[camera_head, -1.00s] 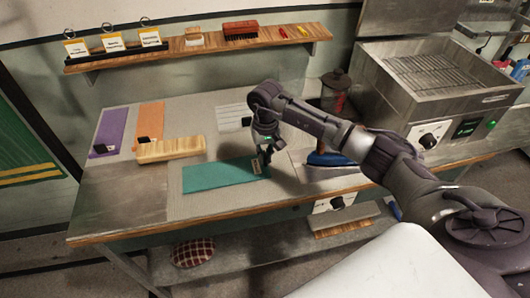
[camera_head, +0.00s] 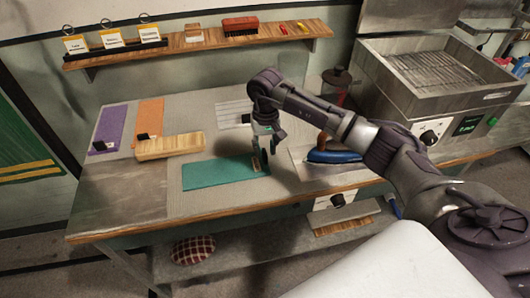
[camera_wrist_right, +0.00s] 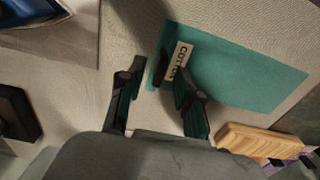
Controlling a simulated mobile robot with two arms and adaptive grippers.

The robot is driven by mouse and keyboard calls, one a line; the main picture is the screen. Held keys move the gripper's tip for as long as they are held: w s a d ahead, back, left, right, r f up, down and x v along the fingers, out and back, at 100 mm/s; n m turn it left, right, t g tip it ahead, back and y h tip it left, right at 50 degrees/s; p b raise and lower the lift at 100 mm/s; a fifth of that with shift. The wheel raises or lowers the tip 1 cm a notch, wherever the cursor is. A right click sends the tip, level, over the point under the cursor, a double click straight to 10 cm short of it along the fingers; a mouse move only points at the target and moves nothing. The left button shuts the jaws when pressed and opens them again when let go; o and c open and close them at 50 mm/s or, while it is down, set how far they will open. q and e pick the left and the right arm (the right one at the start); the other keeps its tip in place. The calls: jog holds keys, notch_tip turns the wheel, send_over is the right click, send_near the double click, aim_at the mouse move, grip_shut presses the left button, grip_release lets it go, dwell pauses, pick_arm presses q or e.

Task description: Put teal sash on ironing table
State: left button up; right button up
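The teal sash (camera_head: 215,173) lies flat on the beige top of the ironing table (camera_head: 200,205), near its front edge. Its dark right end has a small tag reading "COTTON". In the right wrist view the sash (camera_wrist_right: 240,75) spreads to the upper right, with the tag beside one finger. My right gripper (camera_head: 262,160) points down at the sash's right end. Whether the fingertips touch the sash is unclear. My left gripper is not in view.
A blue iron (camera_head: 332,152) stands on a board right of my gripper. A wooden block (camera_head: 170,146), a purple strip (camera_head: 110,125) and an orange strip (camera_head: 149,115) lie left. A metal basin unit (camera_head: 440,85) stands right, and a shelf (camera_head: 200,42) hangs behind.

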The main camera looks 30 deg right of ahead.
notch_tip(320, 180, up, 10)
jog(key=b, duration=0.2)
jog(key=shift+b, duration=0.35)
